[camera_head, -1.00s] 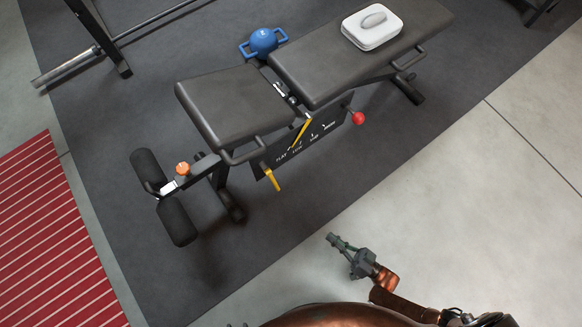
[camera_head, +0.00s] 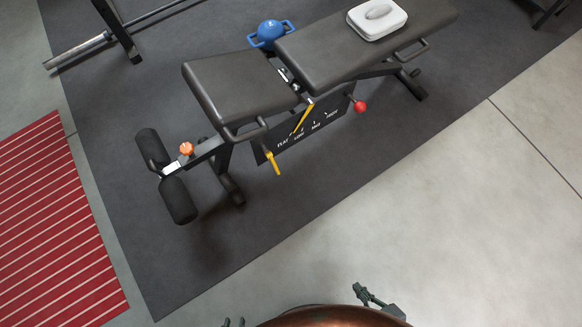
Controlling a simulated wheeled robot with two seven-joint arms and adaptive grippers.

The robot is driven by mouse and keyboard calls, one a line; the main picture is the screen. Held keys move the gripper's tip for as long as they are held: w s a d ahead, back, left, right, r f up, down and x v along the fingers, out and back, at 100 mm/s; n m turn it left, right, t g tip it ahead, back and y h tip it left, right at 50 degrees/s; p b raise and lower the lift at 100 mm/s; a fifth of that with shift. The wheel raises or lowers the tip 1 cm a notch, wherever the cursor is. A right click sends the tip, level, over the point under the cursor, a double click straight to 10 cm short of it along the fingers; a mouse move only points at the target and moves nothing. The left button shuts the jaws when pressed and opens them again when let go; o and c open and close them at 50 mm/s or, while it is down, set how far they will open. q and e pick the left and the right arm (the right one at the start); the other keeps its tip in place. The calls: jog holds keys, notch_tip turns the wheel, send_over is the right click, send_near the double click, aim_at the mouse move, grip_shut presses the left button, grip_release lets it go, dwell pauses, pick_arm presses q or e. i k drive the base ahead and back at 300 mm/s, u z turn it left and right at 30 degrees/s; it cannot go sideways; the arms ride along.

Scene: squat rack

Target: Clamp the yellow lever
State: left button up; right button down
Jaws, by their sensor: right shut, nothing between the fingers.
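The yellow lever (camera_head: 273,163) sticks down from the near side of the black adjustable bench, below the seat pad and at the left end of the black label plate (camera_head: 305,133). A thin yellow pointer (camera_head: 303,117) crosses that plate. My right gripper (camera_head: 360,289) is at the bottom of the view, shut and empty, well below and right of the lever. My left gripper (camera_head: 234,322) shows only its two fingertips at the bottom edge, with a gap between them. It is far below the lever. Neither gripper touches the bench.
The bench pads (camera_head: 240,92) carry a white case (camera_head: 377,22). A blue kettlebell (camera_head: 270,33) shows behind the bench. A red knob (camera_head: 360,106), an orange knob (camera_head: 186,148) and black foam rollers (camera_head: 178,200) stick out. The floor between bench and grippers is clear.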

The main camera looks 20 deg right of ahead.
aim_at(269, 155)
jog(key=k, duration=1.15)
jog(key=u, duration=0.75)
jog(key=i, duration=1.4)
jog(key=z, duration=0.8)
